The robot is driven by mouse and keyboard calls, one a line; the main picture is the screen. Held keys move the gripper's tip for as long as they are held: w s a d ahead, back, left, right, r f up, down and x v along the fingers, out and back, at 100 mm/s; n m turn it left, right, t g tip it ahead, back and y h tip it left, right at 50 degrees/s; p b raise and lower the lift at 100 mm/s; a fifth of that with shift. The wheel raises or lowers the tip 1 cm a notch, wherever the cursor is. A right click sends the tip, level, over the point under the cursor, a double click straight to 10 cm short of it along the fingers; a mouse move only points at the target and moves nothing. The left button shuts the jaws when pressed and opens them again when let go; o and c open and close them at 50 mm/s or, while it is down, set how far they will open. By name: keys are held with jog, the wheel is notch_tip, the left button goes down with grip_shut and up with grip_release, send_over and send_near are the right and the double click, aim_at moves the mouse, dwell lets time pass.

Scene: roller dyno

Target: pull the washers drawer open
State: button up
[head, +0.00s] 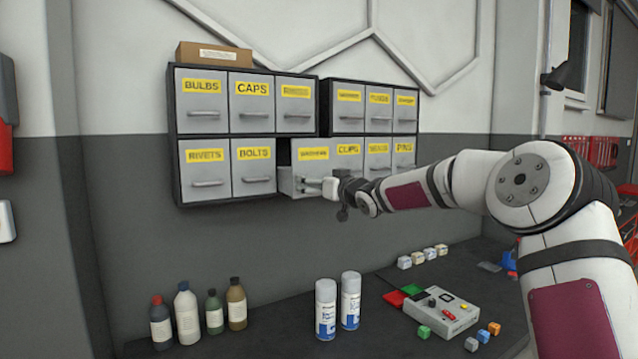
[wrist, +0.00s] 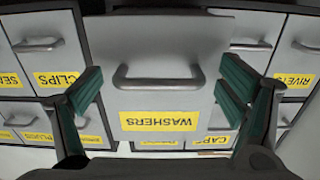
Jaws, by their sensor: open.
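The washers drawer (head: 286,181) is in the bottom row of the wall cabinet, right of the bolts drawer. It stands out from the cabinet, clear of the drawer faces beside it. In the wrist view its grey front with the yellow WASHERS label (wrist: 158,121) appears upside down, and its bar handle (wrist: 158,82) runs across the middle. My gripper (head: 318,184) is at the drawer front. In the wrist view its green-padded fingers (wrist: 155,88) are spread wide, one on each side of the handle. I see no finger touching the handle.
Closed drawers surround it, including bolts (head: 254,168) on the left and clips (head: 348,160) on the right. A cardboard box (head: 214,55) sits on the cabinet. Bottles (head: 187,315), spray cans (head: 326,308), a control box (head: 442,308) and small blocks stand on the bench below.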

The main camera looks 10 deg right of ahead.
jog(key=v, duration=1.2)
jog(key=s+a+f+m+g+h, duration=0.1)
jog(key=s+f+g, duration=0.3)
jog(key=s, duration=1.1)
jog(key=s+a+f+m+g+h+b, duration=0.1)
jog(key=s+f, duration=0.4)
jog(key=s, duration=1)
jog(key=s+a+f+m+g+h, duration=0.1)
jog(key=s+f+g, duration=0.4)
jog(key=s, duration=1)
jog(key=a+g+h, duration=0.1)
jog(key=h, duration=0.1)
jog(key=shift+s+a+f+m+g+h, duration=0.2)
jog(key=shift+s+m+g+h, duration=0.05)
jog(key=shift+m+g+h, duration=0.05)
